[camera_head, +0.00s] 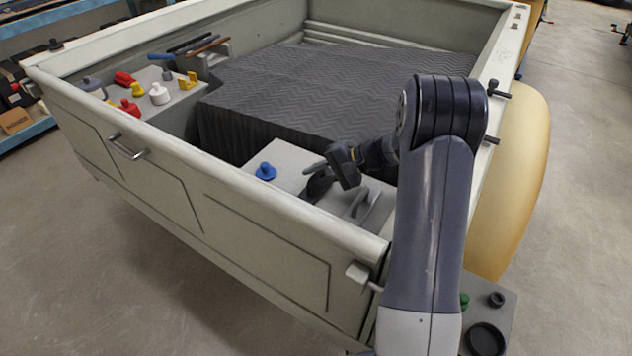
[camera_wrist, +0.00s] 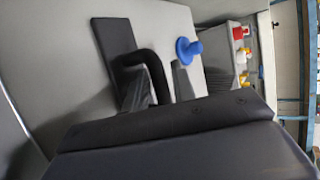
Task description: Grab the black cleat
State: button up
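The black cleat (camera_head: 318,186) is on the light ledge inside the near corner of the truck-bed shell. It is partly hidden by my gripper (camera_head: 333,177), which reaches down to it from the right. In the wrist view, a black curved bar (camera_wrist: 150,66) beside a flat black plate (camera_wrist: 110,42) appears to be the cleat. The bar runs down between the two grey fingertips of my gripper (camera_wrist: 160,90). The fingers are apart with the bar between them. I cannot tell whether they press on it.
A blue knob (camera_head: 265,171) stands left of the cleat, and a grey cleat-like piece (camera_head: 362,203) lies to its right. The shell's near wall (camera_head: 230,180) rises in front. Several coloured pieces sit on the far-left ledge (camera_head: 165,115). A ribbed dark mat (camera_head: 320,90) covers the bed.

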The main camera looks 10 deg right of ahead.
jog(key=shift+c, duration=0.3)
grip_shut()
